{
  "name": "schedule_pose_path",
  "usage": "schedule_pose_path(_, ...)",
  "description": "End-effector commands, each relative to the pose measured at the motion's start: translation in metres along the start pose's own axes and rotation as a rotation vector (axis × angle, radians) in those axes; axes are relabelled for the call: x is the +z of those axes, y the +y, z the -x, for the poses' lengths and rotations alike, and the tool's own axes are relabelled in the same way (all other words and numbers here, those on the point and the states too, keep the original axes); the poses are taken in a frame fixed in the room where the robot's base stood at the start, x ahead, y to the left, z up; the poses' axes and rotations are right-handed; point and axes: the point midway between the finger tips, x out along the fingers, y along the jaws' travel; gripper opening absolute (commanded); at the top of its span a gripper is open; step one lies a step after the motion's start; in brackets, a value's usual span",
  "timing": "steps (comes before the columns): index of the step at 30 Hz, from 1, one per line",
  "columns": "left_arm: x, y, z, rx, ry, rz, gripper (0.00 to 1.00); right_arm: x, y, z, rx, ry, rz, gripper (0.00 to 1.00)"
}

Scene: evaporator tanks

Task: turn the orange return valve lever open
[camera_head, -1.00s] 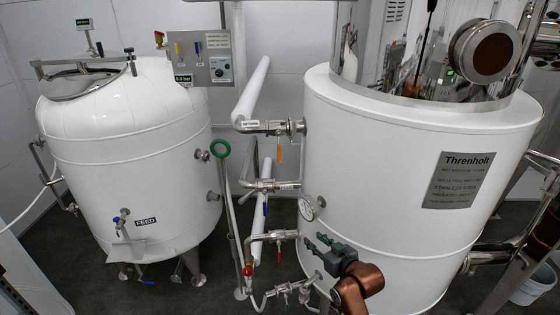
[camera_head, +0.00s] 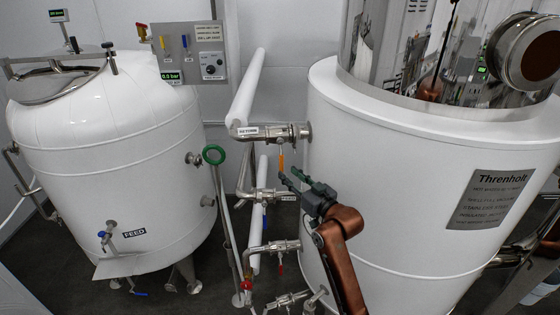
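The orange lever (camera_head: 281,161) hangs straight down below a steel valve (camera_head: 284,133) on the upper pipe, whose label appears to read RETURN (camera_head: 247,131). The pipe runs to the side of the white Threnholt tank (camera_head: 415,170). My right gripper (camera_head: 287,175), with green fingers on a brown arm, is just below and right of the lever. Its two fingers are apart with nothing seen between them, and they point up and left toward the lever. I cannot tell whether a fingertip touches it. My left gripper is not in view.
Below are a pipe labelled FEED (camera_head: 285,198) with a blue lever and a lower valve with a red lever (camera_head: 281,270).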

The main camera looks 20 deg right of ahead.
Motion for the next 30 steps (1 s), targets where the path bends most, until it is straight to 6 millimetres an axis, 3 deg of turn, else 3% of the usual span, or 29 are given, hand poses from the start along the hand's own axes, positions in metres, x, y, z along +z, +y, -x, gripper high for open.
schedule_pose_path(11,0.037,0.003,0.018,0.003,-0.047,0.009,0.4,-0.002,0.013,-0.047,0.019,0.0,-0.001,0.29)
schedule_pose_path(14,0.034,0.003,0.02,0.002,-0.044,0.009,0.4,-0.002,0.013,-0.057,0.019,0.0,0.0,0.29)
schedule_pose_path(22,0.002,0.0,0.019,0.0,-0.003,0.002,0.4,0.0,0.011,-0.065,0.017,0.0,0.001,0.29)
schedule_pose_path(26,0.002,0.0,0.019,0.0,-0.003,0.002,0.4,0.0,0.01,-0.066,0.016,0.0,0.001,0.28)
schedule_pose_path(30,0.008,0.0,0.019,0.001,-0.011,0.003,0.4,0.0,0.01,-0.066,0.015,0.0,0.001,0.19)
